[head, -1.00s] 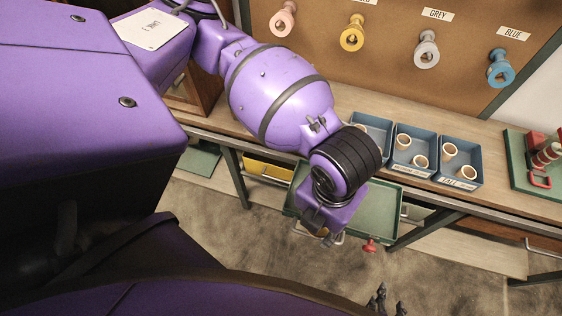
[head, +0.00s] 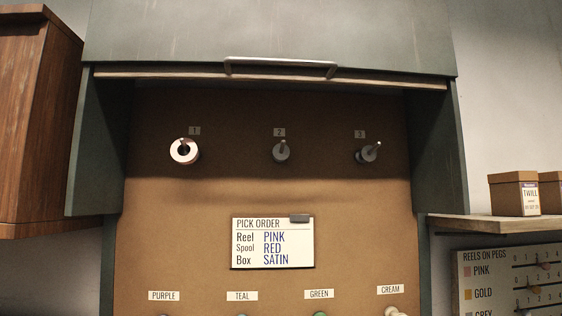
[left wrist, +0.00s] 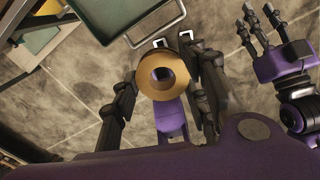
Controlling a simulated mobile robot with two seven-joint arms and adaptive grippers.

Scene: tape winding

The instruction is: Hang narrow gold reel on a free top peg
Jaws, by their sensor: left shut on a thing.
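A gold reel (left wrist: 163,75) with a dark centre hole is held between the fingers of my left gripper (left wrist: 160,62) in the left wrist view. In the head view, peg 1 at the top left carries a pale pinkish reel (head: 184,151). Peg 2 (head: 281,150) and peg 3 (head: 369,152) are bare dark pegs. My right gripper (left wrist: 259,22) shows at the right of the left wrist view, fingers spread and nothing between them. Neither gripper is in the head view.
A raised cabinet door with a handle (head: 280,68) hangs above the pegs. A pick order card (head: 272,243) is on the board below them. A shelf with boxes (head: 514,194) juts out at right and a wooden cabinet (head: 35,120) at left. A green tray (left wrist: 125,15) lies below the gripper.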

